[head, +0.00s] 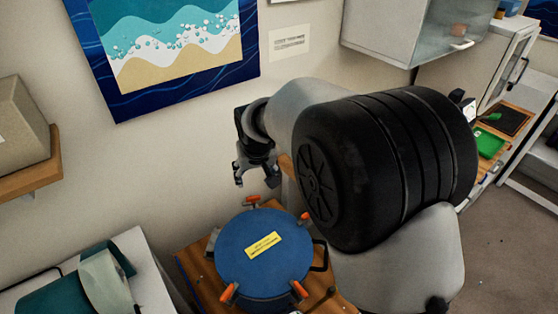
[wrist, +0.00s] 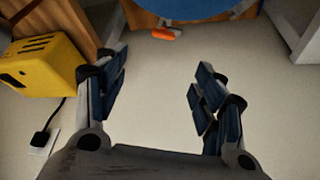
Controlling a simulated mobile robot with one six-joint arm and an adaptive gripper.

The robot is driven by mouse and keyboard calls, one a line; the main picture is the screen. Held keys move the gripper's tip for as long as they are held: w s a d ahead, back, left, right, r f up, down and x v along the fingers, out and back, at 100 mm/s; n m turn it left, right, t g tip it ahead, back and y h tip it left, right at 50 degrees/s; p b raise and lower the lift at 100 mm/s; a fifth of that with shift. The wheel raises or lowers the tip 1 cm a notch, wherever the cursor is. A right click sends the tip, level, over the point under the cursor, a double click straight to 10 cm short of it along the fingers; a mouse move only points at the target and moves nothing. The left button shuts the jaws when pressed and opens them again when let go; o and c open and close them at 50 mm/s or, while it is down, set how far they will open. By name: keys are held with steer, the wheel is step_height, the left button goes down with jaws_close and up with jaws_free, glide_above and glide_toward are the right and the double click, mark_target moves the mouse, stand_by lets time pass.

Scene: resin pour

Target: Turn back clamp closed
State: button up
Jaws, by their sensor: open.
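A round blue lid (head: 264,262) with a yellow label sits on a wooden stand, with several orange-handled clamps around its rim. The clamp at the far, wall side (head: 253,201) has its orange handle tipped up above the rim. My gripper (head: 256,178) is open and empty, a little above and behind that clamp, near the wall. In the wrist view, my open fingers (wrist: 160,85) have bare wall between them. One orange handle (wrist: 164,33) shows ahead of the fingertips, below the edge of the blue lid (wrist: 190,8). Nothing touches my fingers.
A yellow box (wrist: 40,65) with a dark cable is close to my fingers at the left in the wrist view. The wooden stand (head: 203,275) carries the lidded vessel. A white surface with teal material (head: 100,268) is at the lower left. The wall is close behind.

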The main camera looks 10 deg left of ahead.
mark_target(253, 197)
steer(key=b+x, duration=0.1)
steer(key=x, duration=0.5)
steer(key=b+x, duration=0.1)
steer(key=x, duration=0.5)
steer(key=b+x, duration=0.1)
steer(key=x, duration=0.5)
steer(key=shift+s+a+f+b, duration=0.1)
steer(key=shift+a+f+b, duration=0.2)
steer(key=shift+b, duration=0.1)
steer(key=shift+c, duration=0.3)
steer(key=c, duration=1)
